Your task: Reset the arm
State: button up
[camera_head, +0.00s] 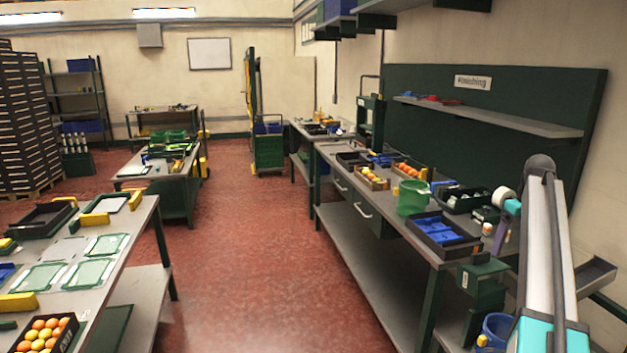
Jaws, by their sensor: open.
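My arm (548,260) stands at the right edge, with pale links and teal joint covers. Its elbow is bent high at the top, and the far link is mostly hidden behind the near one. A white and teal wrist joint shows just left of it. Below the wrist, a narrow purple-grey part, seemingly my gripper (500,240), hangs over the right end of the workbench (395,215). Its fingertips are small and hard to make out. It is open, and I see nothing held in it.
The workbench holds a crate of blue items (440,234), a green bin (411,197) and orange-filled boxes (372,179). A blue bucket (494,330) stands beside my arm. The left table (95,260) carries green trays and a box of oranges (45,335). The red aisle floor (255,260) is clear.

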jog(key=s+a+f+g, duration=0.1)
jog(key=s+a+f, duration=0.3)
jog(key=a+f, duration=0.65)
jog(key=s+a+f+m+g, duration=0.1)
jog(key=s+a+f, duration=0.4)
jog(key=f, duration=1.1)
jog(key=s+a+f+g, duration=0.1)
jog(key=s+a+f, duration=0.2)
jog(key=a+f, duration=0.8)
jog(key=s+a+f+m+g, duration=0.1)
jog(key=s+a+f, duration=0.4)
jog(key=s+f, duration=0.35)
jog(key=s+a+f+g, duration=0.1)
jog(key=s+a+f, duration=0.4)
jog(key=s+f, duration=0.35)
jog(key=s+a+f+g, duration=0.1)
jog(key=s+a+f, duration=0.1)
jog(key=s, duration=0.8)
jog(key=s+a+f+g, duration=0.1)
jog(key=s+a+f, duration=0.2)
jog(key=s, duration=0.8)
jog(key=shift+s+a+f+m, duration=0.3)
jog(key=shift+a+m, duration=0.1)
jog(key=shift+a, duration=0.25)
